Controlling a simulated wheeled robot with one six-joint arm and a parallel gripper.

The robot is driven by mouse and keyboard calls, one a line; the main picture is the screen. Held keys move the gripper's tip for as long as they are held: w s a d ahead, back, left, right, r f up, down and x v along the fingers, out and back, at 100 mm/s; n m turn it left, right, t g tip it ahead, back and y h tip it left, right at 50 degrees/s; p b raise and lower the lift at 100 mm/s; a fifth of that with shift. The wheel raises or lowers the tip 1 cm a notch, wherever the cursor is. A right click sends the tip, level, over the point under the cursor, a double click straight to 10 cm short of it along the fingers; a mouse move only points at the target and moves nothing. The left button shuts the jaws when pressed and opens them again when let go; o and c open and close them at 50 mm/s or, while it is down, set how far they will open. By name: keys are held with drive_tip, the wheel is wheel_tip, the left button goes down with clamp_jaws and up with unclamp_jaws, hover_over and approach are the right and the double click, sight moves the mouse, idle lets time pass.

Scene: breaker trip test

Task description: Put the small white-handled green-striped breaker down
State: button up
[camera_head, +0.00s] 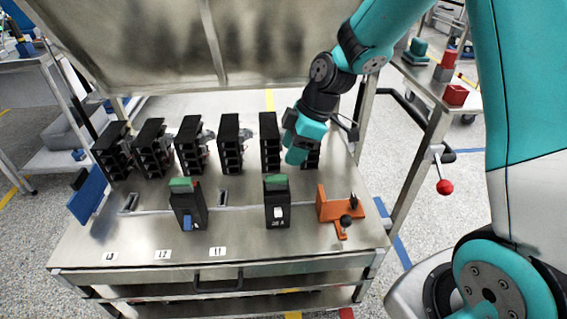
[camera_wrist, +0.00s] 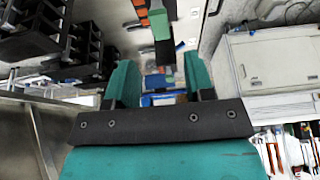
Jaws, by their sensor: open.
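The white-handled breaker (camera_head: 277,208) stands upright on the metal tabletop (camera_head: 240,255), black with a green stripe on top and a white handle in front. A similar breaker with a blue handle (camera_head: 187,208) stands to its left. My gripper (camera_head: 295,155) is over the table, behind and slightly right of the white-handled breaker and apart from it. In the wrist view my gripper's jaws (camera_wrist: 160,65) are spread with nothing held between them. A green-topped dark breaker (camera_wrist: 158,24) shows beyond the jaws there; its handle colour cannot be told.
A row of black breaker holders (camera_head: 191,145) stands along the back of the table. An orange fixture (camera_head: 327,208) with black knobs is at the right. Number labels (camera_head: 218,251) lie at the front left.

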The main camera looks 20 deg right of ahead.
drive_tip(key=s+a+r+m, duration=0.2)
drive_tip(key=s+r, duration=0.2)
drive_tip(key=s, duration=0.3)
drive_tip(key=s+a+r+m+g, duration=0.1)
drive_tip(key=s+a+r+m, duration=0.2)
drive_tip(key=s, duration=0.5)
drive_tip(key=s+a+r+m, duration=0.2)
drive_tip(key=s+a+r, duration=0.1)
drive_tip(key=s+r, duration=0.3)
drive_tip(key=shift+s, duration=1.15)
